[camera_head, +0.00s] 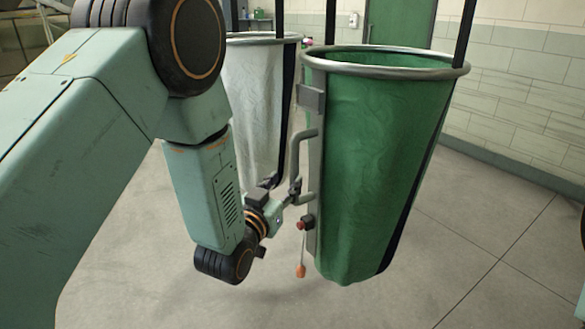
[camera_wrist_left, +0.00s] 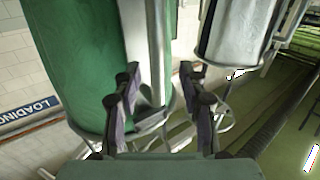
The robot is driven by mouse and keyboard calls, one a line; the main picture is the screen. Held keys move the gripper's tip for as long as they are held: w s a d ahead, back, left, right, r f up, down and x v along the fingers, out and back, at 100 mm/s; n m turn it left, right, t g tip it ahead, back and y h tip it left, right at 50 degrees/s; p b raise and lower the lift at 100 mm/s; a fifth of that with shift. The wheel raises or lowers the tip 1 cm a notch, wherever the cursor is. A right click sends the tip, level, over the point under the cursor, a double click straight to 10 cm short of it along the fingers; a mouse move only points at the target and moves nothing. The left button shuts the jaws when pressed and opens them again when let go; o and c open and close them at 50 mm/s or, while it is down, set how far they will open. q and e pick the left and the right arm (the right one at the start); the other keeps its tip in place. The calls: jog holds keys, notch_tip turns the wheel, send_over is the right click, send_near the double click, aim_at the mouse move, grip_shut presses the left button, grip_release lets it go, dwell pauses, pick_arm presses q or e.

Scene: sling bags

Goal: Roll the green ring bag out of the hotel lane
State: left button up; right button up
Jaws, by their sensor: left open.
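The green ring bag (camera_head: 385,150) hangs from a metal ring by dark straps, right of centre in the head view. My left gripper (camera_head: 297,192) is open at the lower part of this handle. In the left wrist view the green bag (camera_wrist_left: 92,60) is at left, and a pale upright bar shows between the spread fingers (camera_wrist_left: 160,78). Contact cannot be told. My right gripper is not in view.
A white ring bag (camera_head: 256,100) hangs close behind and left of the green one; it also shows in the left wrist view (camera_wrist_left: 230,32). Tiled walls and a green door (camera_head: 402,22) stand behind. Grey floor (camera_head: 480,235) is clear at right. A LOADING sign (camera_wrist_left: 28,115) is on the wall.

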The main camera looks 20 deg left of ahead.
aim_at(294, 175)
pick_arm(q)
jog(key=w, duration=0.2)
jog(key=w+d, duration=0.1)
jog(key=w, duration=0.1)
jog(key=shift+w, duration=0.4)
jog(key=shift+w+a, duration=0.1)
jog(key=shift+w, duration=0.3)
jog(key=c, duration=0.9)
jog(key=shift+f, duration=0.1)
